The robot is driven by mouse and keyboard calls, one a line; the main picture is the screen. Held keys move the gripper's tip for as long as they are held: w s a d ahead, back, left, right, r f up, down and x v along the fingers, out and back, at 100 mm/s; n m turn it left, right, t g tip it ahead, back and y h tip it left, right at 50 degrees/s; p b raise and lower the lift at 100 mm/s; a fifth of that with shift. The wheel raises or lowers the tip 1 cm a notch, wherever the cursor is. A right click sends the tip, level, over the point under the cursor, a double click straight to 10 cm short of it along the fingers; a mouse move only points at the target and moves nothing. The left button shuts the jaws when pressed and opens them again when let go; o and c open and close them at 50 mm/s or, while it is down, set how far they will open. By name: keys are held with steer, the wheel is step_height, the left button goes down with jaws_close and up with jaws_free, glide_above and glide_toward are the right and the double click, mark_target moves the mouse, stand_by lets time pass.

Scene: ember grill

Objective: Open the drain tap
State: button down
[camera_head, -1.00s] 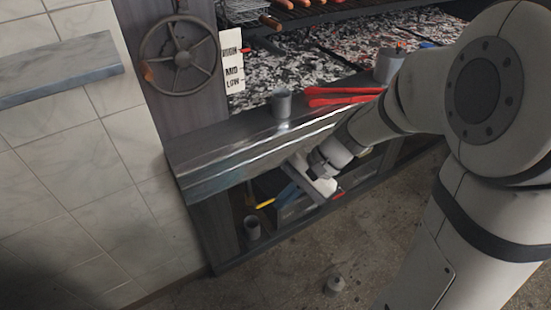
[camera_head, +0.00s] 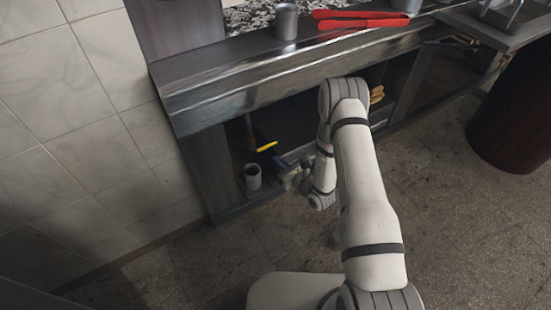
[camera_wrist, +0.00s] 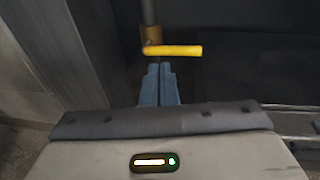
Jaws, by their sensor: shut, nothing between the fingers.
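The drain tap has a yellow lever (camera_head: 267,147) and hangs under the counter on the left side of the open bay. In the wrist view the lever (camera_wrist: 175,51) points sideways to the right from a brass body (camera_wrist: 152,36) on a vertical pipe (camera_wrist: 148,12). My gripper (camera_wrist: 159,68) is shut and empty, its blue fingertips just below the lever in the picture. I cannot tell whether they touch it. In the head view my gripper (camera_head: 280,163) is low and right of the tap, near a grey cup (camera_head: 252,178) standing below the tap.
The counter edge (camera_head: 270,82) overhangs the bay. Red tongs (camera_head: 360,20) and a grey cup (camera_head: 285,22) lie and stand on it. A tiled wall (camera_head: 90,130) is on the left. A dark red round bin (camera_head: 515,125) stands at the right. The floor is mostly clear.

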step_height(320, 180, down, 6)
steer(key=d+m+t+h, duration=0.1)
steer(key=d+m+h, duration=0.1)
steer(key=shift+s+d+b, duration=0.2)
steer(key=shift+d+b, duration=0.05)
steer(key=shift+b, duration=0.05)
steer(key=b+x, duration=0.2)
steer(key=x, duration=0.8)
steer(key=shift+s+d+r, duration=0.1)
steer(key=shift+s+r, duration=0.05)
steer(key=shift+r, duration=0.9)
steer(key=shift+s+d+r, duration=0.1)
steer(key=shift+s+r, duration=0.05)
steer(key=shift+r, duration=0.85)
